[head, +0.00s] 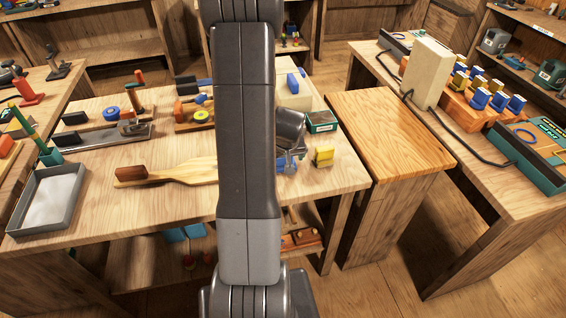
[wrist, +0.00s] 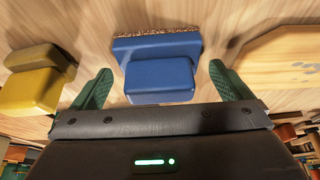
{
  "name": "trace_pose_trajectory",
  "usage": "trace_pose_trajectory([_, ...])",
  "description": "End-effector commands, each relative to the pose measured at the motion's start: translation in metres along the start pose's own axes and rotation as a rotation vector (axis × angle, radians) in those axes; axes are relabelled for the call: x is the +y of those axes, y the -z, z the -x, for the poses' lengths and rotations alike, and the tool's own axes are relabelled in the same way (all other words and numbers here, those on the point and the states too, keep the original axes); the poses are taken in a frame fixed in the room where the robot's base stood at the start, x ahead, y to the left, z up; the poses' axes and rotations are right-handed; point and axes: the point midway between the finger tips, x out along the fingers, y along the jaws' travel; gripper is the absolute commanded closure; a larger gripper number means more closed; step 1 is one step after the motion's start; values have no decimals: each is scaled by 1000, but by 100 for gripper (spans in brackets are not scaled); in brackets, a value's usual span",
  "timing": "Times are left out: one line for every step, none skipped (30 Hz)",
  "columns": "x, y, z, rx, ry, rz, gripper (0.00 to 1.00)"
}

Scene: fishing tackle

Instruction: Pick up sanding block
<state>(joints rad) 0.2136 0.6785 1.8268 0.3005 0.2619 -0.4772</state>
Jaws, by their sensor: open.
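The sanding block looks to be the blue block (wrist: 160,78) with a rough brown speckled layer along its far edge in the wrist view. It lies on the wooden workbench (head: 90,215). My gripper (wrist: 161,70) is open, with one green finger on each side of the block, apart from it on both sides. In the head view my arm hides most of the block; only a bit of blue shows beside my gripper. A similar yellow block (head: 323,155) lies nearby and also shows in the wrist view (wrist: 32,82).
A pale wooden paddle-like piece (head: 185,172) lies on the other side, also in the wrist view (wrist: 280,58). A green-rimmed box (head: 321,122) stands behind the yellow block. A grey tray (head: 48,200) sits at the left. The bench's right front is clear.

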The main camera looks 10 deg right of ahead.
Motion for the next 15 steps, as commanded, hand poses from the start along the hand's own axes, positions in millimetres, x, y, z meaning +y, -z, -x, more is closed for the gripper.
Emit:
trace_pose_trajectory([0,0,-1,0,0,0,2])
trace_pose_trajectory([0,0,-1,0,0,0,2])
trace_pose_trajectory([0,0,-1,0,0,0,2])
trace_pose_trajectory([0,0,-1,0,0,0,2])
trace_pose_trajectory([0,0,-1,0,0,0,2])
trace_pose_trajectory([0,0,-1,0,0,0,2])
trace_pose_trajectory([0,0,-1,0,0,0,6])
trace_pose_trajectory([0,0,-1,0,0,0,12])
trace_pose_trajectory([0,0,0,0,0,0,19])
trace_pose_trajectory([0,0,0,0,0,0,25])
trace_pose_trajectory([0,0,0,0,0,0,31])
trace_pose_trajectory([0,0,0,0,0,0,39])
trace_pose_trajectory([0,0,0,0,0,0,45])
trace_pose_trajectory([0,0,0,0,0,0,51])
trace_pose_trajectory([0,0,0,0,0,0,53])
